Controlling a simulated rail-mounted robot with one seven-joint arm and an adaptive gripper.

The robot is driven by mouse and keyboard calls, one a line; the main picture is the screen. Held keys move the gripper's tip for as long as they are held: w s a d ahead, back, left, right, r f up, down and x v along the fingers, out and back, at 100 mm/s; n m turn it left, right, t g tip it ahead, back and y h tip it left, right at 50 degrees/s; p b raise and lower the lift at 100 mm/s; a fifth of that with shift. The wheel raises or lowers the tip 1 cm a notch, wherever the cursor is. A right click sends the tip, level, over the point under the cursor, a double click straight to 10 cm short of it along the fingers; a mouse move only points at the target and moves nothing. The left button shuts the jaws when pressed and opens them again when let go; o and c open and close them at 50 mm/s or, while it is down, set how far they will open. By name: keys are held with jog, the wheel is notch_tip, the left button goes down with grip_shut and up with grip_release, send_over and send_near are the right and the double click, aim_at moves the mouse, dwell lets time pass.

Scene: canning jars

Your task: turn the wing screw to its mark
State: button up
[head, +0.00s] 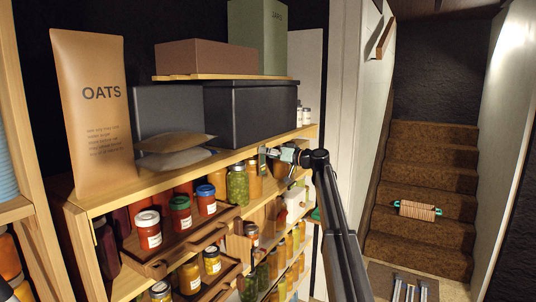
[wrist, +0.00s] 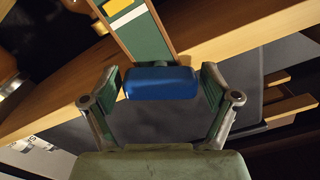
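The wing screw (wrist: 160,83) shows in the wrist view as a blue, rounded bar. It sits at the near end of a green strip (wrist: 147,36) framed in wood. The strip carries a yellow patch (wrist: 115,5) and a white bar (wrist: 125,17); I cannot tell which, if either, is the mark. My gripper (wrist: 160,90) is open, with one finger on each side of the blue bar and a small gap at each side. In the head view my gripper (head: 266,154) is at the shelf edge; the wing screw cannot be made out there.
A wooden shelf (head: 165,182) holds an oats bag (head: 92,110) and a black box (head: 248,112).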

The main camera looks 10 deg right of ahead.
jog(key=c, duration=0.6)
